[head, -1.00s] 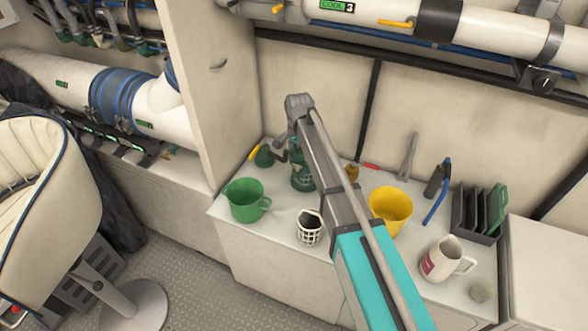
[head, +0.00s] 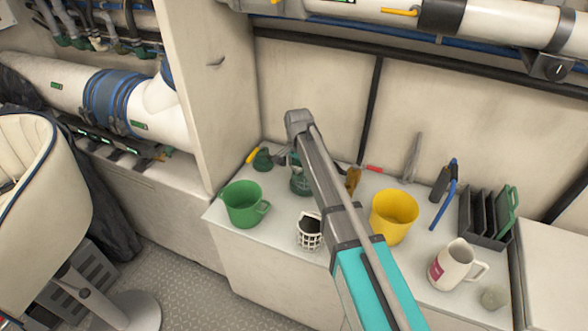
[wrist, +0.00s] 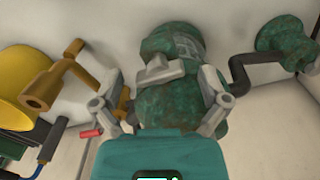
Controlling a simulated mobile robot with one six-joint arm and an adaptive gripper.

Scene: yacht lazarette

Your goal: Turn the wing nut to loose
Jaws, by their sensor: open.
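In the wrist view, a green, weathered metal fitting (wrist: 175,115) stands in front of my gripper (wrist: 162,90). A grey winged piece (wrist: 160,72), which looks like the wing nut, sits across it between my two fingers. The fingers are spread wide, one on each side, with nothing clamped. I cannot tell whether either finger touches the wing nut. In the head view, the fitting (head: 299,182) stands on the white counter, partly behind my arm. The wing nut and fingertips cannot be made out clearly there.
A green mug (head: 243,205) and a white basket (head: 309,235) stand left of my arm. A yellow cup (head: 394,216), a white pitcher (head: 451,264) and a dark rack (head: 484,218) stand right. A crank arm (wrist: 240,75) lies close to my right finger.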

